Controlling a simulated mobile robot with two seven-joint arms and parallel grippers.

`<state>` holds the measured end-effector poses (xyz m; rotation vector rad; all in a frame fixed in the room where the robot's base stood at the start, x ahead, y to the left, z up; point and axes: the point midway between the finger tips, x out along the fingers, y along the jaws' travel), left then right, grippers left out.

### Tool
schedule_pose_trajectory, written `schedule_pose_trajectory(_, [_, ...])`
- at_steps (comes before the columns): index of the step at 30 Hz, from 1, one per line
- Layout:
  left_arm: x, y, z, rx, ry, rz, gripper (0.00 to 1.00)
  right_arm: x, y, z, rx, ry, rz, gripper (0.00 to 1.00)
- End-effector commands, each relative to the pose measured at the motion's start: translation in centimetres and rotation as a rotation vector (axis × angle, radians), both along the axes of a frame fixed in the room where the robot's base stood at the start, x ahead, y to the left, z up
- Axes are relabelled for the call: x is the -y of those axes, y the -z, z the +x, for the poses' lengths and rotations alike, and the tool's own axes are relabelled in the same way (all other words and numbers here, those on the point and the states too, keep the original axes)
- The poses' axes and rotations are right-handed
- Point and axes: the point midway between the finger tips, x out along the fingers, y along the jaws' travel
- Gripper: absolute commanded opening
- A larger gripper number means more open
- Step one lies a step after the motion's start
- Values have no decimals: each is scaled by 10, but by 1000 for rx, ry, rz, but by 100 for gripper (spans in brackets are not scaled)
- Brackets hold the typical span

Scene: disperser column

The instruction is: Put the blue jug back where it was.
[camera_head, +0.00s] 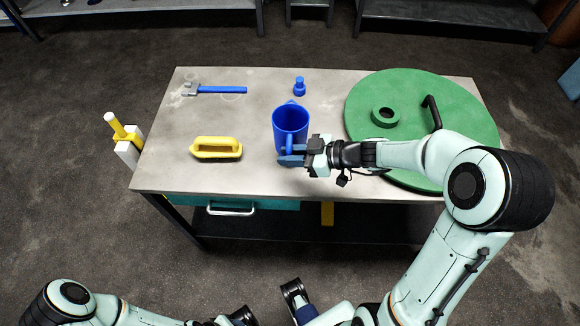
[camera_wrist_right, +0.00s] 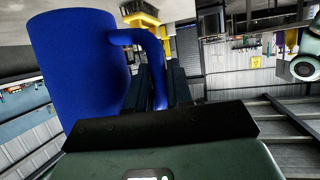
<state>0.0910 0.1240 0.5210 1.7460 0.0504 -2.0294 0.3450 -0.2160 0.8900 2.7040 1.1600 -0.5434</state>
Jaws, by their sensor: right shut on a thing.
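The blue jug (camera_head: 290,122) is upright at the middle of the workbench in the head view, its handle toward me. My right gripper (camera_head: 290,155) is shut on the jug's handle. In the right wrist view the jug (camera_wrist_right: 75,75) fills the left side, with its handle between the dark fingers (camera_wrist_right: 160,88). I cannot tell whether its base touches the bench top, since its underside is hidden. My left gripper (camera_head: 268,303) shows partly at the bottom edge, its dark fingertips apart and empty, well away from the bench.
A large green disc-shaped lid (camera_head: 375,95) covers the right side. Bare top lies left of the jug.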

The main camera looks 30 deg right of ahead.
Motion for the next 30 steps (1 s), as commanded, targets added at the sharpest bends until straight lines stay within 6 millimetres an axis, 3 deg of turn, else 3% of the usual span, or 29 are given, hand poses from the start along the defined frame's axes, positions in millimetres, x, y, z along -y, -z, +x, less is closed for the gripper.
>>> schedule_pose_trajectory(13, [0,3,1,6,-1,1,43,0,54,0,-2,0,2,0])
schedule_pose_trajectory(27, [0,8,3,12,-3,1,43,0,61,0,3,-1,-1,0])
schedule_pose_trajectory(28, [0,7,3,12,-3,1,43,0,60,0,1,0,-1,30])
schedule_pose_trajectory(30, [0,7,3,12,-3,1,43,0,59,0,1,0,-1,46])
